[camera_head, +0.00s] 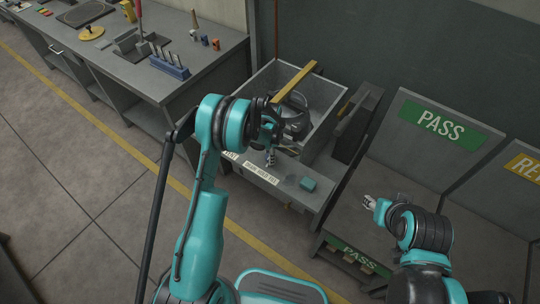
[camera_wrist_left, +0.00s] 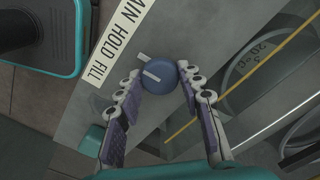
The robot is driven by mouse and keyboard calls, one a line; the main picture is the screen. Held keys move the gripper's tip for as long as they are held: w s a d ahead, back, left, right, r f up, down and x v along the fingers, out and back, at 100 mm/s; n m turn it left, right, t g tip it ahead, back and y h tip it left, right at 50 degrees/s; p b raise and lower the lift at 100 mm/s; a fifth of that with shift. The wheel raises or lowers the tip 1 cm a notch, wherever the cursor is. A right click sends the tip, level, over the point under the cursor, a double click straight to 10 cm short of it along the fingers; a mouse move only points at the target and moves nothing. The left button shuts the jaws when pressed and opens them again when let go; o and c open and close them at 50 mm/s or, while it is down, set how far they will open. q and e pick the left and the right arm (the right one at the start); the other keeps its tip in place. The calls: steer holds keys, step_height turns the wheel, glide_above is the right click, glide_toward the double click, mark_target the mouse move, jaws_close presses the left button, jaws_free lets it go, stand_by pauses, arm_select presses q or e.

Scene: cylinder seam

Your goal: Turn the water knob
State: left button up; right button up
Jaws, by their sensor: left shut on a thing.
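The water knob (camera_wrist_left: 158,78) is a round blue knob with a pale pointer mark. It sits on a grey panel next to a white label (camera_wrist_left: 115,42) on which "HOLD FILL" can be read. My left gripper (camera_wrist_left: 161,84) has its two fingers on opposite sides of the knob, shut on it. In the head view my left gripper (camera_head: 270,158) is over the front panel of a grey tank (camera_head: 316,140), and I cannot make out the knob there. My right gripper (camera_head: 371,202) is away to the right, empty, before the PASS board; its opening is too small to tell.
A yellow bar (camera_head: 295,82) lies across the tank, above a dark round thing inside. A teal block (camera_head: 308,183) is on the panel's right. A grey bench (camera_head: 190,55) with tools stands at upper left. A PASS board (camera_head: 440,125) stands right. Floor at left is clear.

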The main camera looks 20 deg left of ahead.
arm_select(q)
steer(key=n+b, duration=0.1)
steer(key=n, duration=0.1)
steer(key=shift+f+n, duration=0.1)
steer(key=shift+n, duration=0.3)
steer(key=shift+n+b, duration=0.7)
steer(key=shift+n, duration=0.9)
steer(key=o, duration=1.1)
steer(key=shift+o, duration=0.2)
step_height(320, 180, up, 12)
